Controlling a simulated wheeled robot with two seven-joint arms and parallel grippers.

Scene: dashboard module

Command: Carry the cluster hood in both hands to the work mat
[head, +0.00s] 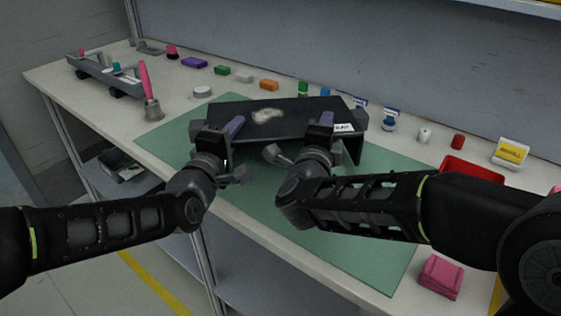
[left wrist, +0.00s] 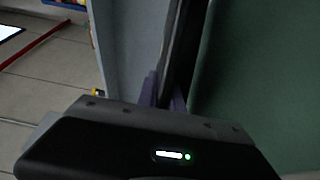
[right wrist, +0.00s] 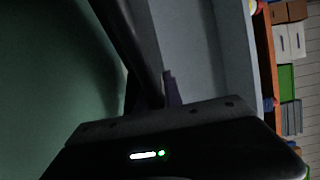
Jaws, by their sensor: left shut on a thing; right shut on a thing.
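The cluster hood (head: 285,117) is a black, wide shell with a pale smudge on its top and a small white label at its right end. It is over the green work mat (head: 355,235); I cannot tell whether it touches the mat. My left gripper (head: 232,128) is shut on the hood's near left part, and my right gripper (head: 325,122) is shut on its near right part. The hood's dark edge shows between the fingers in the left wrist view (left wrist: 183,50) and the right wrist view (right wrist: 130,40).
Several small coloured blocks line the back of the bench. A red tray (head: 472,168) is at the right, and a pink block (head: 441,277) is at the front right. The front mat is clear.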

